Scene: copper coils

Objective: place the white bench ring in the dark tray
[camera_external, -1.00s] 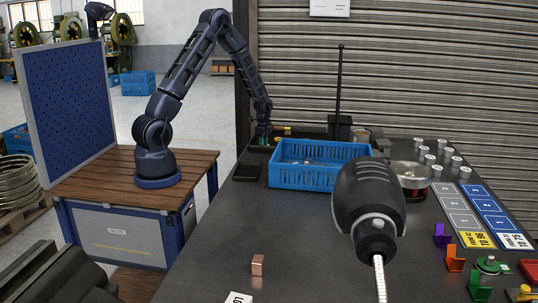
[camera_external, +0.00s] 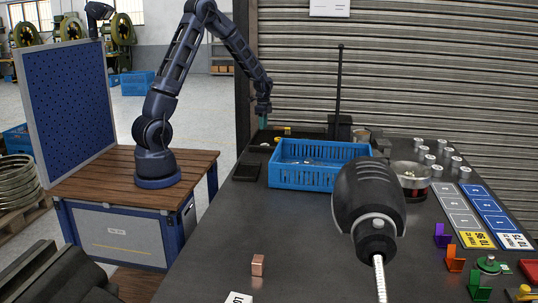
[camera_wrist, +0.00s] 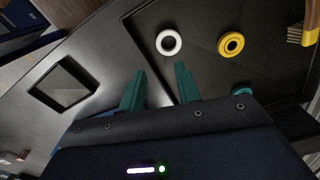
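The white ring (camera_wrist: 169,42) lies flat on a large dark surface with a raised edge (camera_wrist: 128,17), beyond my fingertips in the wrist view. A small square dark tray (camera_wrist: 60,88) lies to the left on the bench and looks empty; it also shows in the external view (camera_external: 246,172), left of the blue crate. My gripper (camera_wrist: 159,68) is open, with two teal fingers apart and nothing visible between them. In the external view my gripper (camera_external: 263,122) hangs above the back of the bench, clear of the surface.
A yellow ring (camera_wrist: 230,44) lies right of the white one, and a brush (camera_wrist: 304,28) lies farther right. A blue crate (camera_external: 318,180) stands in front of the gripper. A thin dark post (camera_external: 339,90) rises to its right. The bench front left is mostly clear.

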